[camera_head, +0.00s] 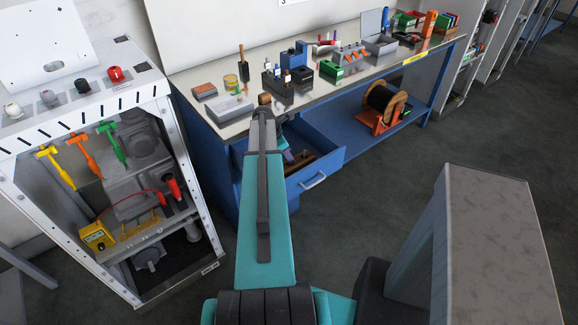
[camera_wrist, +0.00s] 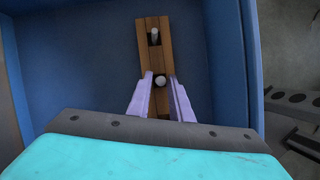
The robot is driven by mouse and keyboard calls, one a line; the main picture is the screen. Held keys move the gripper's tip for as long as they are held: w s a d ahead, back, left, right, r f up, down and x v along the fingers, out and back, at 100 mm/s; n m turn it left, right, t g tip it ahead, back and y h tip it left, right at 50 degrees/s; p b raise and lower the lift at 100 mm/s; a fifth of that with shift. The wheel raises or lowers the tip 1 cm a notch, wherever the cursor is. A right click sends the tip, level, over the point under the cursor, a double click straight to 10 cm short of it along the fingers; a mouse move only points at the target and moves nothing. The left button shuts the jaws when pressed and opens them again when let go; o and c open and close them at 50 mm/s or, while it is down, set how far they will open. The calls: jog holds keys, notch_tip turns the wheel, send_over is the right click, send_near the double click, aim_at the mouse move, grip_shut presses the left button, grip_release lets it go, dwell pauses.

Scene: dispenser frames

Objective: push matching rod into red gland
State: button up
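The red gland (camera_head: 115,74) stands at the right end of a row of glands on top of the white dispenser frame (camera_head: 190,165). My gripper (camera_wrist: 160,84) is over the open blue drawer, with its two pale purple fingers apart. Between the fingertips is the pale round top of a rod (camera_wrist: 160,80), with small gaps visible at its sides. A second pale rod (camera_wrist: 154,36) stands farther along the same wooden rack (camera_wrist: 153,58). The rods' lower parts are hidden, and I cannot tell which one matches the red gland.
The blue drawer (camera_head: 316,170) is pulled out below the workbench (camera_head: 222,104), and its walls surround the rack. White (camera_head: 12,110), grey (camera_head: 48,97) and black (camera_head: 82,86) glands stand beside the red one. Floor between frame and bench is narrow.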

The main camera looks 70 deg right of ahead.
grip_shut()
jog(key=shift+r, duration=0.2)
notch_tip(320, 180, up, 10)
jog(key=b, duration=0.2)
jog(key=shift+f, duration=0.15)
dwell(0.4)
dwell(0.5)
